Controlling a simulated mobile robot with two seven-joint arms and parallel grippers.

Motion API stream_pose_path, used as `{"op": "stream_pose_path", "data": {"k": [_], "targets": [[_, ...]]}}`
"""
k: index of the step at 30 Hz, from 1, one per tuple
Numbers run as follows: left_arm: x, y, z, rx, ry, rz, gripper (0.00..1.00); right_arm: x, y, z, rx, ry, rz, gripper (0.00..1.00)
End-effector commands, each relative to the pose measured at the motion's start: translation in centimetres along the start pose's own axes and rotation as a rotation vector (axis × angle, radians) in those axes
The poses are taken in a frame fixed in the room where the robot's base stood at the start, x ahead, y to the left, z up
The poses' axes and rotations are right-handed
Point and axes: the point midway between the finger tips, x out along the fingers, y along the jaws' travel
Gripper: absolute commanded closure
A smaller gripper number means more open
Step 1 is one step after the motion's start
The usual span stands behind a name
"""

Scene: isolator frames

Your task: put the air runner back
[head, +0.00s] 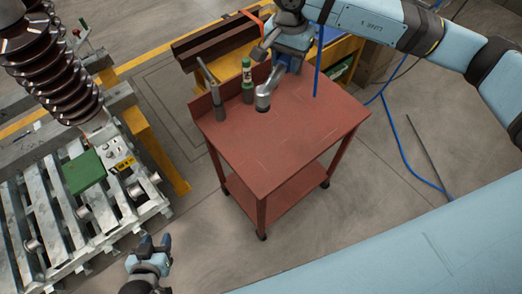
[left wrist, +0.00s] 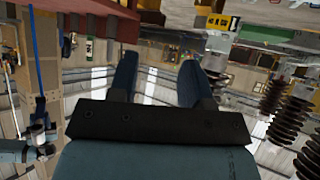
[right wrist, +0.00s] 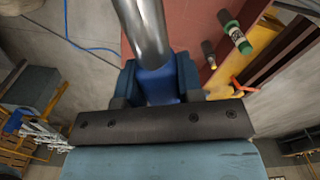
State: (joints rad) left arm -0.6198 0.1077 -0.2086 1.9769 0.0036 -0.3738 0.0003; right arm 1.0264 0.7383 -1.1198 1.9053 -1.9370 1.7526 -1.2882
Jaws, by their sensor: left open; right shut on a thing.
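The air runner (head: 265,94), a grey metal tool with a round head, is in my right gripper (head: 288,62) over the red cart (head: 290,145). I cannot tell whether its head touches the cart top. In the right wrist view its shiny metal barrel (right wrist: 143,30) rises from between the blue fingers, with a blue part at the grip. A blue hose (head: 318,60) hangs beside the gripper. My left gripper (head: 155,243) is open and empty at the lower left, near the pallet. Its spread fingers also show in the left wrist view (left wrist: 157,75).
A green bottle (head: 247,82) and a grey upright tool (head: 215,92) stand at the cart's left back. The slatted pallet (head: 70,225) with a green box (head: 83,172) and brown ribbed insulators (head: 55,75) is at the left. The cart's front top is clear.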

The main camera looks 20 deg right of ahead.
Motion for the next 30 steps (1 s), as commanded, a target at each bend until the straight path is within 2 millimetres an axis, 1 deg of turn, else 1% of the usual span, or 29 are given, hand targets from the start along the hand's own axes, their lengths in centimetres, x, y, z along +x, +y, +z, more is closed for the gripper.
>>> {"op": "stream_pose_path", "data": {"k": [1,12,20,30], "targets": [[0.8,-0.1,1.0,0.0,-0.003,0.001,0.56,1.2,-0.4,0.2,0.11,0.0,-0.004,1.0],[3.1,-0.1,4.3,-0.002,-0.007,0.011,0.56,5.7,-2.3,1.1,1.003,0.002,-0.008,1.0],[4.7,0.0,6.1,-0.005,-0.005,0.018,0.56,8.9,-3.5,1.7,1.635,-0.002,-0.008,1.0],[7.0,0.3,9.4,-0.007,-0.019,0.029,0.56,13.2,-5.0,2.6,2.462,-0.004,0.001,1.0]]}}
